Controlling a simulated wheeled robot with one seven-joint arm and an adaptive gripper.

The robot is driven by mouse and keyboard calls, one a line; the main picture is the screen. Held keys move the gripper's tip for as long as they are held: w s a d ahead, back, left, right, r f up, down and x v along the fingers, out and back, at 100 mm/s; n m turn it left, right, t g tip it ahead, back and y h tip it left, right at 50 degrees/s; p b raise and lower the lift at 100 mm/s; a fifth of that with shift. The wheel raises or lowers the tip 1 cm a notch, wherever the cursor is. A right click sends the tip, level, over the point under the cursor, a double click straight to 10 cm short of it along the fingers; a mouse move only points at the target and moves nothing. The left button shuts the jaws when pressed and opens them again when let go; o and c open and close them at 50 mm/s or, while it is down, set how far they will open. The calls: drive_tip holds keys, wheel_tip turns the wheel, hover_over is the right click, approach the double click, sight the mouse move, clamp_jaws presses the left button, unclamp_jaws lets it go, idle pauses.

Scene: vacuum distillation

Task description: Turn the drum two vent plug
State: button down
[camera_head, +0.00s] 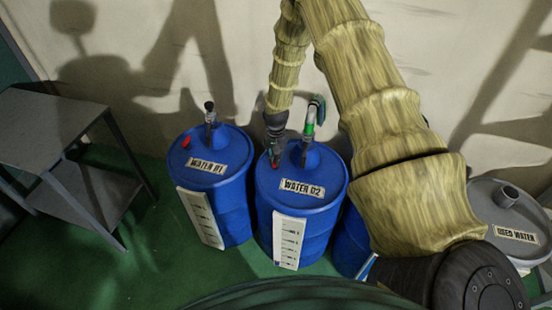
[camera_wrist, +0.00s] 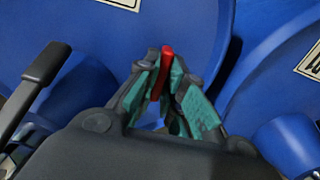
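The drum labelled WATER 02 (camera_head: 322,222) is a blue drum standing upright in the middle of the head view. Its red vent plug (camera_head: 275,165) is on the left part of the lid. My gripper (camera_head: 275,152) reaches down from above onto this plug. In the wrist view, the red plug (camera_wrist: 166,62) stands as a thin upright piece between the two teal-padded fingers of my gripper (camera_wrist: 163,72). The fingers are drawn close together on both sides of it and appear shut on it. The lower part of the plug is hidden by the fingers.
The drum WATER 01 (camera_head: 233,205), with its own red plug (camera_head: 186,142), stands close on the left. A pump fitting (camera_head: 309,130) rises beside my gripper. A grey USED WATER drum (camera_head: 500,222) is at the right. A grey table (camera_head: 45,125) is at the left.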

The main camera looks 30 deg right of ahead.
drive_tip(key=shift+n, duration=0.5)
drive_tip(key=n, duration=0.4)
drive_tip(key=shift+n, duration=0.3)
drive_tip(key=n, duration=0.6)
drive_tip(key=shift+n, duration=0.3)
drive_tip(key=n, duration=1.1)
drive_tip(key=shift+n, duration=0.3)
drive_tip(key=c, duration=1.5)
unclamp_jaws()
